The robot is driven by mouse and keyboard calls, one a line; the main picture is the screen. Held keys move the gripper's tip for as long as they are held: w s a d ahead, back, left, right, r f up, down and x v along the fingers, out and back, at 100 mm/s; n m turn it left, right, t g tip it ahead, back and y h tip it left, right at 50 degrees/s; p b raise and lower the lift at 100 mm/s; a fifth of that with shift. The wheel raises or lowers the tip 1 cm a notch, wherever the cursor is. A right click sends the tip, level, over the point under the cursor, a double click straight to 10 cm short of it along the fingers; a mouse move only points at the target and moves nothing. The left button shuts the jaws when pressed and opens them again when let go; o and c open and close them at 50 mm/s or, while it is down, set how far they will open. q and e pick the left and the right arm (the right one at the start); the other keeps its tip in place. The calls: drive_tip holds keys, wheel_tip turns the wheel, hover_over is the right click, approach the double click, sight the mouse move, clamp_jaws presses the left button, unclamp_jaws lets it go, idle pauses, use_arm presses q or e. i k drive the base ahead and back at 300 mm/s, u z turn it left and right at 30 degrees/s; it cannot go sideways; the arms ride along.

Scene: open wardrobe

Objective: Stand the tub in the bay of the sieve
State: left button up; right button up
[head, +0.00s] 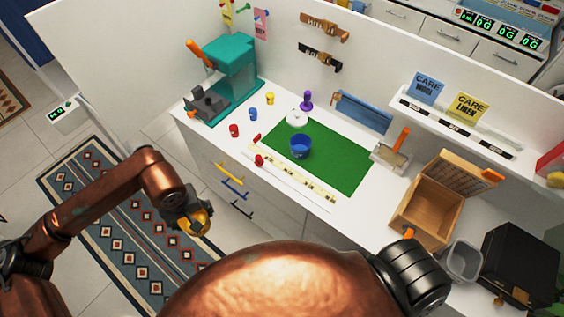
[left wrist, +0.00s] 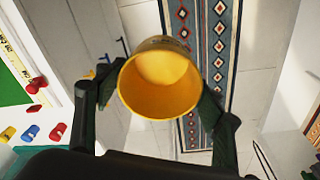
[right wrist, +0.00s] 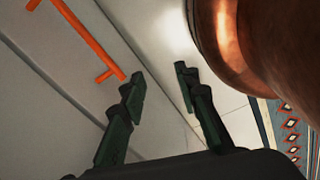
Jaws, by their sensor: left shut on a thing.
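The yellow tub (head: 207,222) is in my left gripper (head: 192,216), out over the patterned rug in front of the counter. In the left wrist view the tub (left wrist: 160,85) sits between the two fingers, its open mouth facing the camera. My right gripper (right wrist: 160,100) shows in the right wrist view with its fingers apart and nothing between them, near a drawer front with an orange handle. It is hidden in the head view. I cannot identify the sieve or its bay with certainty. A blue cup (head: 300,148) stands on the green mat (head: 345,165).
A teal machine (head: 228,65) stands at the counter's far left. Small coloured pieces (head: 253,113) lie near the mat. An open wooden box (head: 422,215), a clear container (head: 462,262) and a black case (head: 525,262) stand to the right. The mat's right half is clear.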

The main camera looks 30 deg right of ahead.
sight(421, 217)
drive_tip(key=u, duration=0.3)
drive_tip(key=k, duration=0.7)
drive_tip(key=u, duration=1.05)
drive_tip(key=k, duration=0.65)
drive_tip(key=z, duration=3.2)
drive_tip(key=i, duration=0.5)
drive_tip(key=u, duration=0.05)
